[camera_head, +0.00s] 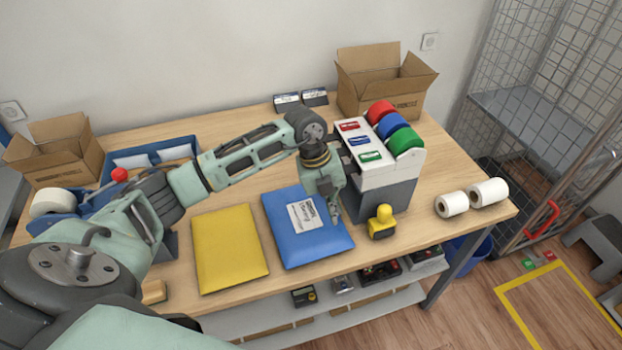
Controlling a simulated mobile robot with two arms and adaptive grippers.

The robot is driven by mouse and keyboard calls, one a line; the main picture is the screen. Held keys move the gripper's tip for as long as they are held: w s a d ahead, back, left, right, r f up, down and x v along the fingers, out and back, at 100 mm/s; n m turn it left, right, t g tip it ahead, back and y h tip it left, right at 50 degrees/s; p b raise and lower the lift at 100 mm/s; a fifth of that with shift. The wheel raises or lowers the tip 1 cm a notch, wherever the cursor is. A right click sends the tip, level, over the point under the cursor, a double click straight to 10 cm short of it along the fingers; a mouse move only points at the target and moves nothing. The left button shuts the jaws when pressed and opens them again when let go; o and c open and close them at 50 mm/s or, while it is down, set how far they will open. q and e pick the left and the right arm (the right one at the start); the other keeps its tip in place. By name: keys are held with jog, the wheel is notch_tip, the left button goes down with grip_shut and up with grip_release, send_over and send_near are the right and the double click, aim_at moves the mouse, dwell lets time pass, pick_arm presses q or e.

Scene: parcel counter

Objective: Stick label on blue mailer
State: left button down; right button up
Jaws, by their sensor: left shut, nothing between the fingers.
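The blue mailer (317,249) lies flat on the wooden counter, right of the yellow mailer (229,248). A white label (306,219) with dark printed text lies on the upper middle of the blue mailer, a little slanted. My left gripper (335,214) points down over the mailer's right part, just right of the label. It is shut and empty, and I cannot tell whether its tips touch the mailer. A grey and white dispenser (385,178) with red, blue and green rolls stands behind and right of the gripper. My right gripper is out of view.
A yellow stamp (382,223) stands right of the blue mailer. White paper rolls (452,204) lie near the counter's right end. Open cardboard boxes stand at the back right (384,82) and far left (57,152). A wire cage (555,100) stands beyond the counter.

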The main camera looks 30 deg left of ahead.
aim_at(304, 215)
pick_arm(q)
jog(key=a+y, duration=0.1)
jog(key=a, duration=0.2)
jog(key=a+n+y, duration=0.1)
jog(key=a, duration=0.2)
jog(key=a+y, duration=0.1)
jog(key=a, duration=0.2)
jog(key=shift+r+n+g+b, duration=0.3)
jog(key=shift+r+g, duration=0.1)
notch_tip(304, 215, down, 6)
jog(key=b, duration=0.4)
jog(key=shift+f, duration=0.15)
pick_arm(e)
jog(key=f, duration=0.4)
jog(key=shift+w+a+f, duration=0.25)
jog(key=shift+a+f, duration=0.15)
pick_arm(q)
jog(key=shift+f, duration=0.1)
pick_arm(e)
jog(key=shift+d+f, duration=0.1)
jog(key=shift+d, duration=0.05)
